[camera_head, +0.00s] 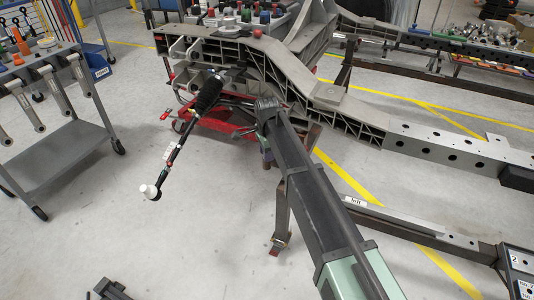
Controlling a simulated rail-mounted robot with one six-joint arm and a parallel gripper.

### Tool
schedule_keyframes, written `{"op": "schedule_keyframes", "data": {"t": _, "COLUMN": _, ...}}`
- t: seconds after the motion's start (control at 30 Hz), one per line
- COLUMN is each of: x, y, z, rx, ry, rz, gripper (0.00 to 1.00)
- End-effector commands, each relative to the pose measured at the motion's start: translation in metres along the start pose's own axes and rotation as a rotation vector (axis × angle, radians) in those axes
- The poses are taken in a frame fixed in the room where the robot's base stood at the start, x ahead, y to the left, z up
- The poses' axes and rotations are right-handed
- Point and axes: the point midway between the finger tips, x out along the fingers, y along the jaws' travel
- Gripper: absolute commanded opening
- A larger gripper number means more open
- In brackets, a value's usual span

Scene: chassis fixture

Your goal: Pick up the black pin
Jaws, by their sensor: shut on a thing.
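My dark arm reaches from the bottom right up to the chassis. My gripper (267,107) is at its far end, beside the front of the grey chassis frame (345,108). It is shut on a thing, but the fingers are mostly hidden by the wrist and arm. I cannot make out what lies between them. No black pin can be told apart with certainty in this view. A dark rod with a ribbed black boot (208,95) and a white ball end (149,191) sticks out to the left of my gripper.
A grey tool cart (60,160) with hanging tools stands at the left. A red stand (215,123) is under the chassis front. A dark object (110,290) shows at the bottom edge. Dark rails and parts lie at the right. The floor at lower left is mostly clear.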

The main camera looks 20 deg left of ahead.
Motion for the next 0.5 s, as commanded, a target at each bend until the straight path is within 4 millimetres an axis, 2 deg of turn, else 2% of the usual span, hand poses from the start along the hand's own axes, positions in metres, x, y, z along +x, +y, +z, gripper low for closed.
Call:
{"op": "schedule_keyframes", "data": {"t": 0.27, "x": -0.038, "y": 0.0, "z": 0.0, "rx": 0.0, "ry": 0.0, "rz": 0.0, "gripper": 0.02}}
{"op": "schedule_keyframes", "data": {"t": 0.37, "x": -0.061, "y": 0.0, "z": 0.0, "rx": 0.0, "ry": 0.0, "rz": 0.0, "gripper": 0.02}}
{"op": "schedule_keyframes", "data": {"t": 0.5, "x": -0.103, "y": 0.0, "z": 0.0, "rx": 0.0, "ry": 0.0, "rz": 0.0, "gripper": 0.02}}
